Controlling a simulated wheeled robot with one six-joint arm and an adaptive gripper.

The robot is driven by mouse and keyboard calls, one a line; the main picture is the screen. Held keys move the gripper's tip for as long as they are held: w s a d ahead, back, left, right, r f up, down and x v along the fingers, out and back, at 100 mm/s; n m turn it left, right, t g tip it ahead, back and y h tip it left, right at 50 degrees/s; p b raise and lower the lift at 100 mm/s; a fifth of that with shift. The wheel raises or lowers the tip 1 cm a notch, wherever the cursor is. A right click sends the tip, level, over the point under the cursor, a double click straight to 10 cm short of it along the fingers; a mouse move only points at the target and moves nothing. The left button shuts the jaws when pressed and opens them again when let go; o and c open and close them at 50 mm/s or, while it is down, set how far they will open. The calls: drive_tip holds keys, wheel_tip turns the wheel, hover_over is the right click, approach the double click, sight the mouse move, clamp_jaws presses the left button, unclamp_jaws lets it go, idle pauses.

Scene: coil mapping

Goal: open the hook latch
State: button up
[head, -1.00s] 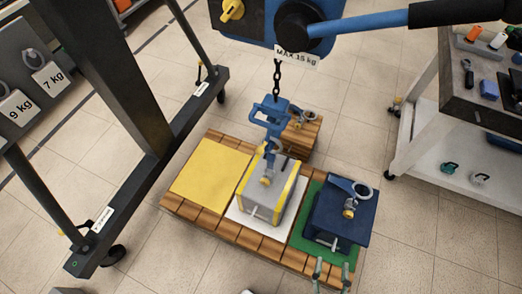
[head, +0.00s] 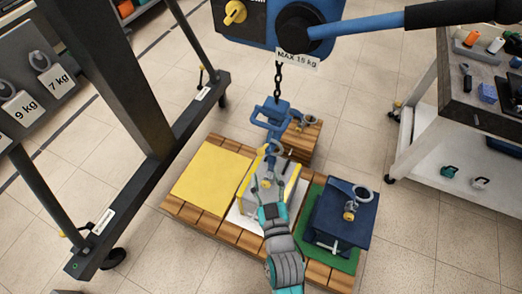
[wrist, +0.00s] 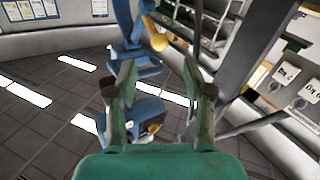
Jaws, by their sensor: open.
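A blue hook (head: 271,118) hangs on a chain above the grey weight with yellow edges (head: 250,190). In the wrist view its blue body (wrist: 124,20) is at the top, with a yellow-orange latch-like piece (wrist: 155,34) on its right side. My gripper (wrist: 159,72) is open and empty in the wrist view. Its two green fingers are spread below the yellow piece in the picture, with no clear contact. In the head view my teal and grey gripper (head: 268,200) is over the weight and covers part of it. Whether the hook sits in the shackle is unclear.
The weight stands on a pallet between a yellow plate (head: 211,178) and a dark blue weight (head: 340,222) on a green plate. A wooden block (head: 303,138) is behind. A dark frame (head: 110,90) stands left and a workbench (head: 450,140) right.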

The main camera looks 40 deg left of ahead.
sight(261, 152)
drive_tip(key=x, duration=0.9)
drive_tip(key=shift+w, duration=0.1)
clamp_jaws()
